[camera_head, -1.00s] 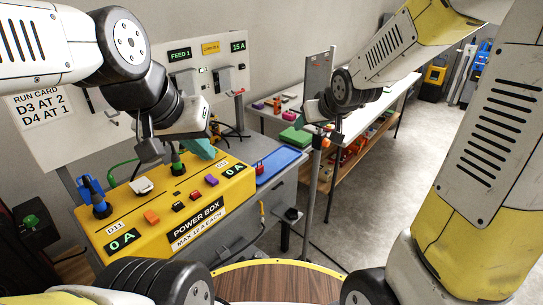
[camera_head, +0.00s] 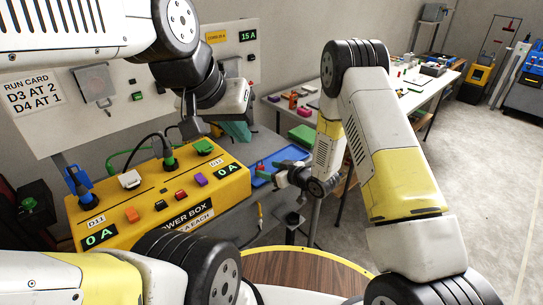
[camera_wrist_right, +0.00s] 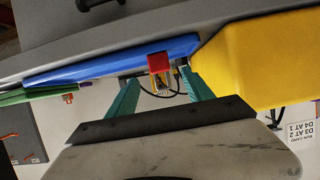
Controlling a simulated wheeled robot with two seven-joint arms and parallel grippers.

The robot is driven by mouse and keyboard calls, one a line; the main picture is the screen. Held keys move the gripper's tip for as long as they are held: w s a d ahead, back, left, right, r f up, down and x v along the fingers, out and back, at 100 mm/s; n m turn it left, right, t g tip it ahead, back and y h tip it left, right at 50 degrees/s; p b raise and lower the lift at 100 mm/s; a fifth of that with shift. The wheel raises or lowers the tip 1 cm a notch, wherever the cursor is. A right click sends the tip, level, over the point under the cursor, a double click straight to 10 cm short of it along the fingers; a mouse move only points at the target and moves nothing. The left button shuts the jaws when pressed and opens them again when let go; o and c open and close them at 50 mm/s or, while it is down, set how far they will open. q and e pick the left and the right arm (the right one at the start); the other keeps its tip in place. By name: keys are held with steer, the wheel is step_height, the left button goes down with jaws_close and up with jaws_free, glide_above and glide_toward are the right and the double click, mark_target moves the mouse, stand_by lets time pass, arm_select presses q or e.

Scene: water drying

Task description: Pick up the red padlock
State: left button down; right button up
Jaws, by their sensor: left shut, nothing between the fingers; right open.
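The red padlock (camera_wrist_right: 158,62) shows between the two teal fingertips of my right gripper (camera_wrist_right: 159,77) in the right wrist view. The fingers are open, with gaps on both sides of it; I cannot tell how far beyond the tips it is. In the head view, my right gripper (camera_head: 268,172) reaches in from the right at the blue tray (camera_head: 291,153), where the padlock is small and partly hidden.
The power box, with plugs and coloured switches, stands directly left of the tray. A grey panel (camera_head: 120,113) rises behind it. A white table (camera_head: 395,105) with loose items stands at the back right. The floor (camera_head: 480,170) at right is clear.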

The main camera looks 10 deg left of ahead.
mark_target(261, 168)
steer(key=x, duration=0.7)
steer(key=shift+f, duration=0.2)
steer(key=c, duration=1.2)
jaws_close()
steer(key=shift+r, duration=0.1)
